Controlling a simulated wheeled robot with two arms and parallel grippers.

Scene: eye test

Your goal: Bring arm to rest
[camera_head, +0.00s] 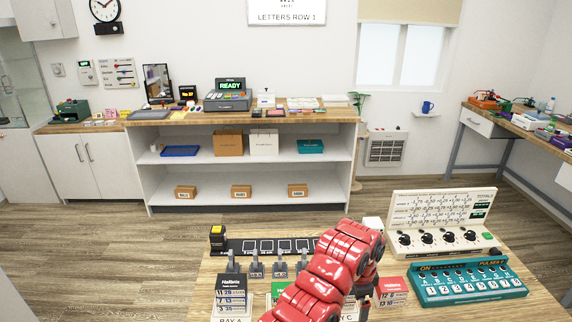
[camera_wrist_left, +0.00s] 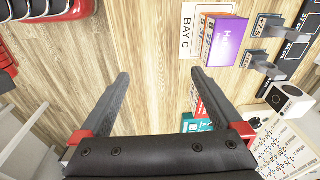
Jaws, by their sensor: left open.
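My red left arm (camera_head: 325,275) reaches in from the bottom of the head view over the near wooden table (camera_head: 475,309). Its bent part hides some of the cards and boxes behind it. In the left wrist view my left gripper (camera_wrist_left: 160,75) is open, with its two dark fingers wide apart and nothing between them but bare wood. A purple-topped box (camera_wrist_left: 225,42) by a BAY C card (camera_wrist_left: 188,32) lies just beyond the right finger. My right gripper is not in view.
A teal keyed device (camera_head: 468,284) and a white panel with black knobs (camera_head: 440,225) stand at the table's right. A dark strip with grey clamps (camera_head: 257,264) and a BAY A box (camera_head: 232,290) are at the left. A long shelf unit (camera_head: 245,175) stands behind, across open floor.

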